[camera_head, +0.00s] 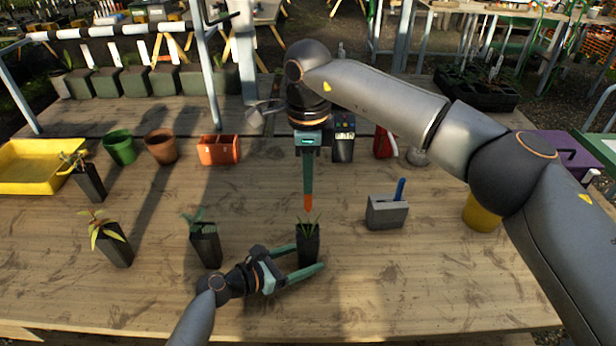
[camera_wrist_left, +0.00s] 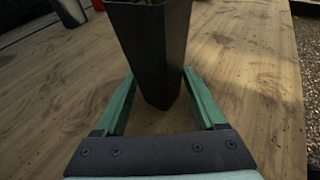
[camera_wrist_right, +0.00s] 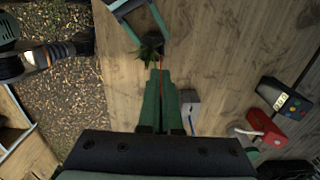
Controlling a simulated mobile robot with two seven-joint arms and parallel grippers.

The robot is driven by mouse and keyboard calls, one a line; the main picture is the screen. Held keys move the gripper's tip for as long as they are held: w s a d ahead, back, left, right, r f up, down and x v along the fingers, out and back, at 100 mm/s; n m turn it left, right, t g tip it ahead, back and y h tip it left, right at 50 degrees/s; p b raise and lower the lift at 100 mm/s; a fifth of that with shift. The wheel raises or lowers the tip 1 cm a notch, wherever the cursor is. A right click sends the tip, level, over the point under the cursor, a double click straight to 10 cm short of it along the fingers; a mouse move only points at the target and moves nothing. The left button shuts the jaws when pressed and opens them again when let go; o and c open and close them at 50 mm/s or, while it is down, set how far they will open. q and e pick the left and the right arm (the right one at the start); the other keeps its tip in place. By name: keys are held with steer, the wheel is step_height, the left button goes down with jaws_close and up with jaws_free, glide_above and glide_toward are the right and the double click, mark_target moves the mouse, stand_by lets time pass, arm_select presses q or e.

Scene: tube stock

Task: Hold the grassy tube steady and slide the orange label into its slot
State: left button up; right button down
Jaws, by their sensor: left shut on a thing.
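The grassy tube (camera_head: 308,246), a black square pot with spiky green leaves, stands upright near the table's front middle. My left gripper (camera_head: 310,258) is shut on it low down, one finger on each side; the tube's dark wall also fills the left wrist view (camera_wrist_left: 155,45). My right gripper (camera_head: 308,190) points straight down above the tube, shut on the orange label (camera_head: 308,203). The label's tip is just above the leaves. In the right wrist view the label (camera_wrist_right: 160,63) is a thin orange strip by the fingertips. The slot is hidden by the leaves.
A grey block (camera_head: 387,213) with a blue label stands right of the tube. Another potted plant (camera_head: 206,245) stands to the left, with more beyond it.

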steer(key=shift+f, duration=0.1)
steer(key=shift+f, duration=1.4)
steer(key=shift+f, duration=0.35)
steer(key=shift+f, duration=2.65)
steer(key=shift+f, duration=0.25)
steer(key=c, duration=1)
jaws_free()
steer(key=shift+r, duration=0.1)
